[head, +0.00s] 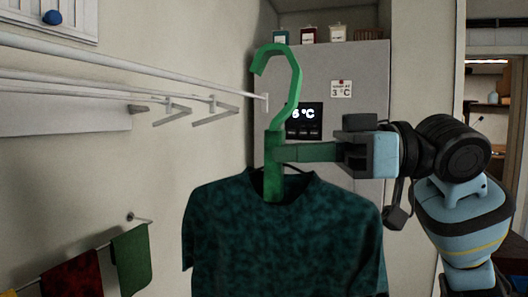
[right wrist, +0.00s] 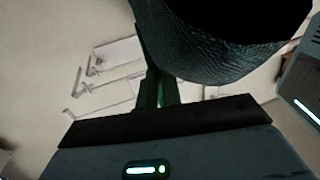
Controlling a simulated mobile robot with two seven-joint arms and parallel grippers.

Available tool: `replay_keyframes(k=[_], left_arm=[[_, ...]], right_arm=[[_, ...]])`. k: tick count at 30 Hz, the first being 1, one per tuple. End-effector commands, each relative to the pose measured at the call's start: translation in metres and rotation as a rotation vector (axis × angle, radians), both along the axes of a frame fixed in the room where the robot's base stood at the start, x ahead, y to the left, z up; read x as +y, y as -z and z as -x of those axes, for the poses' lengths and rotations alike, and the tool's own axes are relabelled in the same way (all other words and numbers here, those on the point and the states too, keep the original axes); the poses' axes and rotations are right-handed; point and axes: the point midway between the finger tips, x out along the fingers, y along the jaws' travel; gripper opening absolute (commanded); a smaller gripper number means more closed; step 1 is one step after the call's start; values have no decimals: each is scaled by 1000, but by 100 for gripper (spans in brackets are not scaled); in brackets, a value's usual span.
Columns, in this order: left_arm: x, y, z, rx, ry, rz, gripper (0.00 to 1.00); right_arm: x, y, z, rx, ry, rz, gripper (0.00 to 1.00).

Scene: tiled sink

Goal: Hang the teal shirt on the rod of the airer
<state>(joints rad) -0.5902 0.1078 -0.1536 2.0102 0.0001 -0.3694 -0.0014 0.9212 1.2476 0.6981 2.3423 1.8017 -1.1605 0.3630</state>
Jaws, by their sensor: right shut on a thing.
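The teal shirt (head: 285,240) hangs upright on a green hanger (head: 290,95) in the middle of the head view. The hanger's hook is empty and opens to the left. My right gripper (head: 290,152) comes in from the right and is shut on the hanger below the hook. The white rod (head: 150,70) of the airer runs in from the left, and its end appears just left of the hanger's stem. The hook's tip appears above the rod; their depth gap is unclear. The shirt (right wrist: 215,50) fills the top of the right wrist view. My left gripper is not in view.
White brackets (head: 215,112) stick out from the wall below the rod. A lower wall rail holds a red cloth (head: 75,277) and a green cloth (head: 131,260). A grey fridge (head: 360,70) with a display stands behind the hanger, with jars on top.

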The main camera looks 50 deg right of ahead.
Motion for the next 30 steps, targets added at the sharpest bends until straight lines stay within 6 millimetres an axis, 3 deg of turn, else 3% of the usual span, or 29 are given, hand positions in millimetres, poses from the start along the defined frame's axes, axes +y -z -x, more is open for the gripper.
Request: replay_keyframes(k=[4, 11, 30], left_arm=[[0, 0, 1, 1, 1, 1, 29], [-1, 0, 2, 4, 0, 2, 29], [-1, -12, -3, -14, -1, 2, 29]], right_arm=[[3, -3, 9, 1, -17, 0, 0], [4, -3, 7, 2, -18, -2, 0], [19, -5, -30, 2, -17, -2, 0]])
